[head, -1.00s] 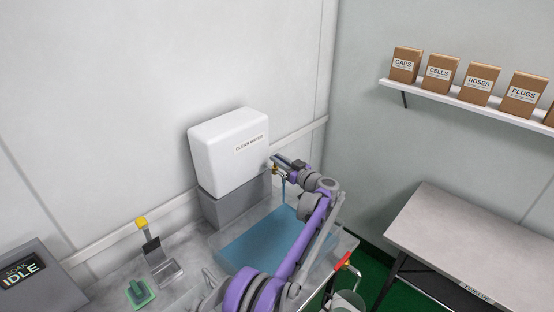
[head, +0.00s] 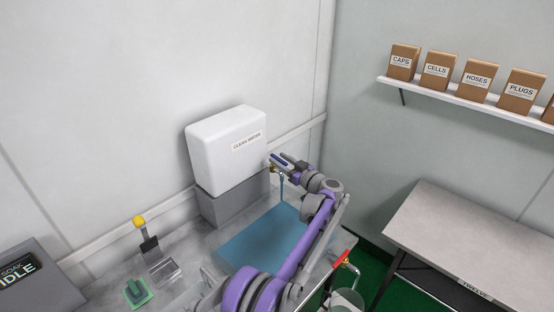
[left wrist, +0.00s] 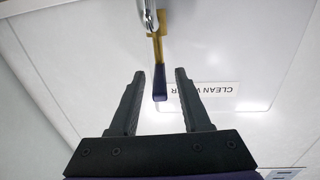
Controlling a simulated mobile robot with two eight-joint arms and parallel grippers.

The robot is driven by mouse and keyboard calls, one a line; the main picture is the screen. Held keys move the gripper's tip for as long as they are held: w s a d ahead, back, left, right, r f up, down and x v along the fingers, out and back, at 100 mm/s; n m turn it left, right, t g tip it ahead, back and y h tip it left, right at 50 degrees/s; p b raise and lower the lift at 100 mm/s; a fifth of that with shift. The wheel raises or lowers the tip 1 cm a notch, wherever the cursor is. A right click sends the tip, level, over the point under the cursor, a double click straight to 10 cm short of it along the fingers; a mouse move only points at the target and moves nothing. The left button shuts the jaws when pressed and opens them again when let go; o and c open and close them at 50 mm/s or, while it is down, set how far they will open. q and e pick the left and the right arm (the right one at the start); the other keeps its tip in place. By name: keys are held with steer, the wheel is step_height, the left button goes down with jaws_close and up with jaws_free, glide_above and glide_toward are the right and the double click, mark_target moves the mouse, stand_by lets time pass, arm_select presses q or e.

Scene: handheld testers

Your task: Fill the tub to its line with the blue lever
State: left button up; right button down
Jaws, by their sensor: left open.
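The blue lever (left wrist: 159,84), on a yellow stem, shows in the left wrist view between the spread fingers of my left gripper (left wrist: 157,88), with a gap on either side. In the head view my left gripper (head: 279,161) is at the tap. My right gripper is out of view.
A red lever (head: 341,258) sticks out at the counter's right end, above a clear container (head: 346,299). A bare table (head: 470,232) stands at right.

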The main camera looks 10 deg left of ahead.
arm_select(q)
steer(key=b+v, duration=0.1)
steer(key=v, duration=0.7)
steer(key=shift+s+d, duration=0.2)
steer(key=shift+d, duration=0.05)
stand_by(7.0)
